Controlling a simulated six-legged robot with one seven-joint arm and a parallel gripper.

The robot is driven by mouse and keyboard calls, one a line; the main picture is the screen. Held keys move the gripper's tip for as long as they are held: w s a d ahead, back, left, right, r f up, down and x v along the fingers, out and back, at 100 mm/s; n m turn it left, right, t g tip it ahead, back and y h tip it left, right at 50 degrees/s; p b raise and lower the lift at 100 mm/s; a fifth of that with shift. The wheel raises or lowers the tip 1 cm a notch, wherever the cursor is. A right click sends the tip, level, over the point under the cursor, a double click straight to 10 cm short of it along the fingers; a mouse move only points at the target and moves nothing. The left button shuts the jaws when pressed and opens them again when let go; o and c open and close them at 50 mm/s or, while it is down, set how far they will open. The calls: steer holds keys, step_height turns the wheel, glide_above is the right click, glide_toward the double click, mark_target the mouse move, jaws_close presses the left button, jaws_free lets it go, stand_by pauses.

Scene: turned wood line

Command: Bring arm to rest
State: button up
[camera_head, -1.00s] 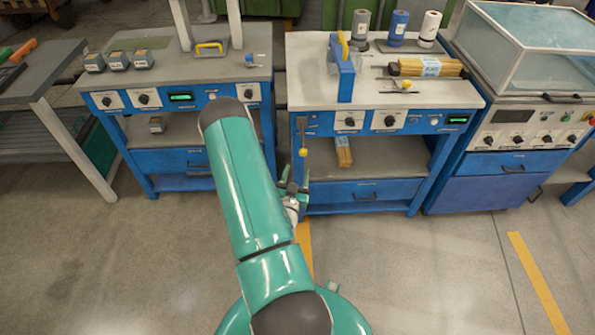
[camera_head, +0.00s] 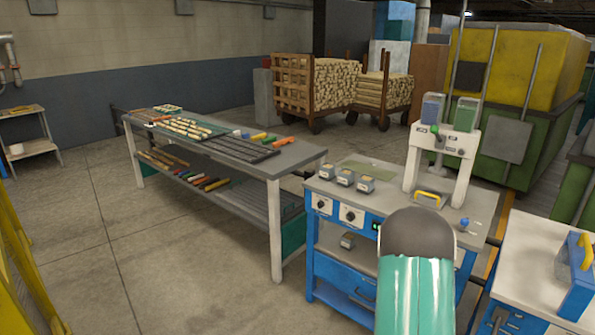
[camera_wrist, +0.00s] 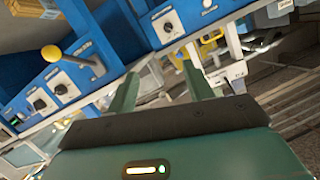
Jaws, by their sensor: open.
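My gripper (camera_wrist: 162,92) shows in the wrist view with its two green fingers spread apart and nothing between them. Beyond the fingers are the blue front of a workstation with black knobs and a yellow ball-ended lever (camera_wrist: 52,53). In the head view my green arm rises at the bottom right, in front of the blue workbench (camera_head: 318,262). My gripper is hidden there behind the arm or out of the picture.
A long grey table (camera_head: 300,157) with turned pieces stands at the left. A white two-hopper machine (camera_head: 440,160) stands behind my arm. A second bench (camera_head: 530,265) is at the right. Carts of wood (camera_head: 325,85) stand at the back. The left floor (camera_head: 150,250) is clear.

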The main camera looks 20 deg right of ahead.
steer(key=w+a+r+n+t+y, duration=0.3)
steer(key=w+a+r+y, duration=0.2)
steer(key=w+a+r, duration=0.55)
steer(key=s+a+r+n+y, duration=0.1)
steer(key=a+r+n+y, duration=0.15)
steer(key=a, duration=0.45)
steer(key=a+r+n+y, duration=0.2)
steer(key=a+r, duration=0.2)
steer(key=a, duration=0.4)
steer(key=s+a+r+n+g+y, duration=0.1)
steer(key=s+a+r+n+y, duration=0.1)
steer(key=s+a+r, duration=0.3)
steer(key=s+a+r+n+y, duration=0.1)
steer(key=s+a+r+n, duration=0.15)
steer(key=a, duration=0.45)
steer(key=s+a+r+n+g+y, duration=0.1)
steer(key=s+a+r+n+g, duration=0.1)
steer(key=s, duration=1)
steer(key=a+n+g, duration=0.1)
steer(key=a+n, duration=0.1)
steer(key=a, duration=0.1)
steer(key=shift+s+a+r, duration=0.15)
steer(key=shift+s+a, duration=0.05)
steer(key=shift+a, duration=0.2)
steer(key=c, duration=0.3)
steer(key=shift+c, duration=0.2)
steer(key=shift+d, duration=0.15)
